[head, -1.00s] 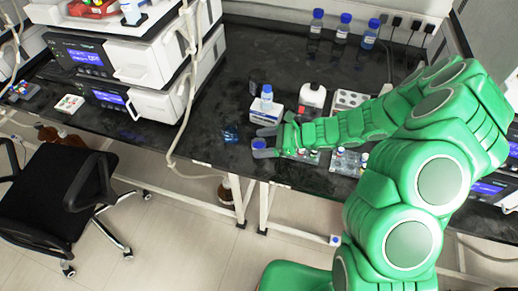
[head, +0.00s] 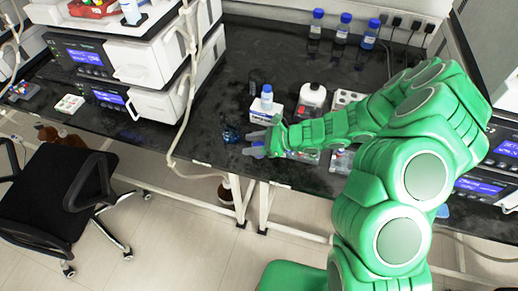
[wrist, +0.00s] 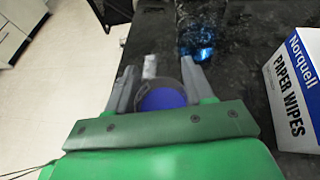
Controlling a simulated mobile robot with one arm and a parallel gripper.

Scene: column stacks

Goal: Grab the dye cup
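The dye cup (wrist: 163,99) is a round cup with a dark rim and a blue inside, close in front of my gripper's palm in the wrist view. In the head view the cup (head: 258,151) shows as a small blue patch near the bench's front edge, partly hidden by my gripper. My gripper (head: 249,143) is low at the bench edge, pointing left. Its two grey fingers (wrist: 157,68) are spread, one on each side of the cup. Any contact between fingers and cup is too small to make out.
A paper wipes box (wrist: 296,88) stands right of my gripper, with a blue-capped bottle (head: 267,98) by it. A blue shiny patch (head: 231,134) lies just beyond the fingers. The black bench (head: 205,130) is clear farther left.

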